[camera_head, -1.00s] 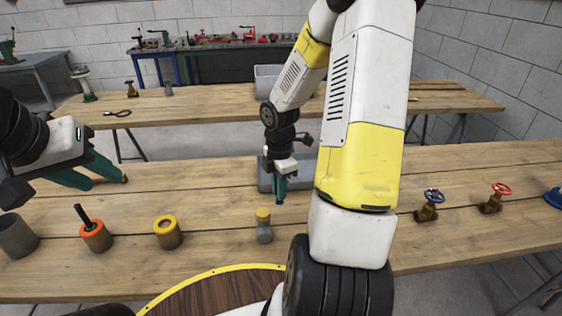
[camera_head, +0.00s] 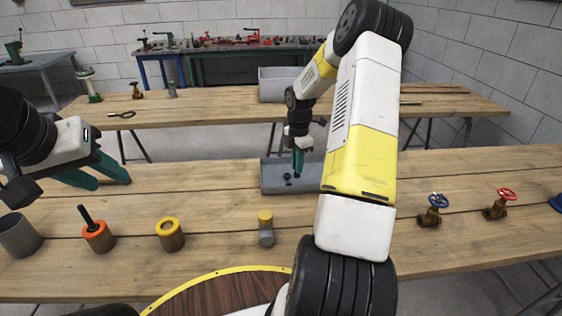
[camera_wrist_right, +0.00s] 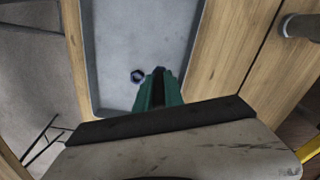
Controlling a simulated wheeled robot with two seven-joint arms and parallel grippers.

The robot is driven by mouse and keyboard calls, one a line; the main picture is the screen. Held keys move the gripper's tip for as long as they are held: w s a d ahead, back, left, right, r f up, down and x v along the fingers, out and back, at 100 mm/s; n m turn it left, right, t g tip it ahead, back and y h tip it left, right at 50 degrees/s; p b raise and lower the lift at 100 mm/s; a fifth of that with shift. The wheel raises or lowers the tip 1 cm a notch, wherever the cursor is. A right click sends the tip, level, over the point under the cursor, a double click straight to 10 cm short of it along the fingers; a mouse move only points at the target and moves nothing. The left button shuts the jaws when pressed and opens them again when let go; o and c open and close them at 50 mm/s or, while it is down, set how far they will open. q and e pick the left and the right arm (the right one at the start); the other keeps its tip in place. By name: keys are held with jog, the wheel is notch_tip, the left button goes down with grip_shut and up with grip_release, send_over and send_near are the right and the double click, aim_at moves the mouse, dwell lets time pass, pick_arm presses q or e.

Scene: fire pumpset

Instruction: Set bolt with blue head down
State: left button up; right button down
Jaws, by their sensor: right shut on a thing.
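My right gripper (camera_head: 298,163) is shut on the bolt with blue head (camera_head: 297,175) and holds it over the grey tray (camera_head: 268,183). Only a small dark blue end shows below the fingers. In the right wrist view the gripper fingers (camera_wrist_right: 159,90) point down over the tray (camera_wrist_right: 115,35); the held bolt is mostly hidden between them. My left gripper (camera_head: 113,183) is open and empty above the table at left.
A grey cup (camera_head: 18,236), an orange-topped holder (camera_head: 98,238), a yellow-topped cylinder (camera_head: 170,236) and a yellow-capped grey piece (camera_head: 265,230) stand along the table's front. Valves with blue (camera_head: 432,211) and red (camera_head: 500,205) wheels stand at right.

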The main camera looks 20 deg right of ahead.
jog(key=shift+w+d+f, duration=0.1)
jog(key=shift+f, duration=1.7)
jog(key=shift+f, duration=0.1)
jog(key=c, duration=1.4)
grip_release()
jog(key=shift+c, duration=0.2)
